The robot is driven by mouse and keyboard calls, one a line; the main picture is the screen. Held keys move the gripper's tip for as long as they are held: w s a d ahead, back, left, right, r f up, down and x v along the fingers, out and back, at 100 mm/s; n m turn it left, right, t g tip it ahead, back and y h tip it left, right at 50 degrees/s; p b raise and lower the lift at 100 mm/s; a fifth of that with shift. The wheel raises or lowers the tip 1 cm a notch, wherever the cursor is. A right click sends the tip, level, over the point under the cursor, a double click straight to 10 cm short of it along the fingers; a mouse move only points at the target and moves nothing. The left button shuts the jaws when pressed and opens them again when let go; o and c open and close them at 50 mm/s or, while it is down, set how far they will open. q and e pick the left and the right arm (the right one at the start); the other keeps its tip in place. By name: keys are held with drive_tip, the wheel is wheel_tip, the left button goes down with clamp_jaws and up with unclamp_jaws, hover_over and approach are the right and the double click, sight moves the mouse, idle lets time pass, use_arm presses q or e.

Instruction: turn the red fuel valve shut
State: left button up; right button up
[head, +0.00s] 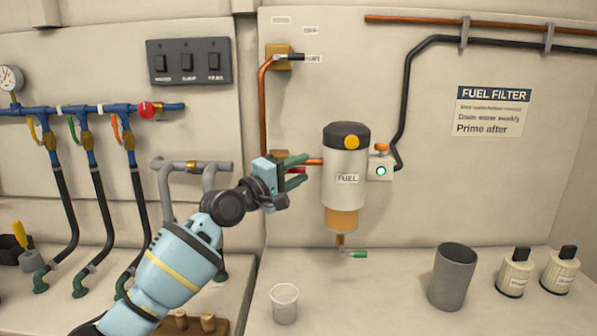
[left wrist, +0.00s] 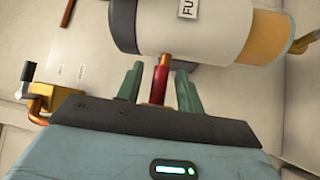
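The red fuel valve handle (head: 297,170) sits on the short copper pipe (head: 314,161) left of the fuel filter (head: 345,178). It is mostly hidden behind my left gripper in the head view. In the left wrist view the red handle (left wrist: 160,82) stands between the two green fingers of my left gripper (left wrist: 159,88), with a gap on each side. My left gripper (head: 298,171) is open around the handle, and the fingers do not appear to press on it. My right gripper is not in view.
The white filter body is close beyond my fingertips. A grey cup (head: 452,276), a clear cup (head: 284,303) and two bottles (head: 515,272) stand on the bench. A round red knob (head: 146,108) is on the blue manifold at left. Grey bent pipes (head: 190,166) are near my left wrist.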

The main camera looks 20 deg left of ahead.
use_arm(q)
drive_tip(key=shift+w, duration=0.15)
clamp_jaws()
idle(0.4)
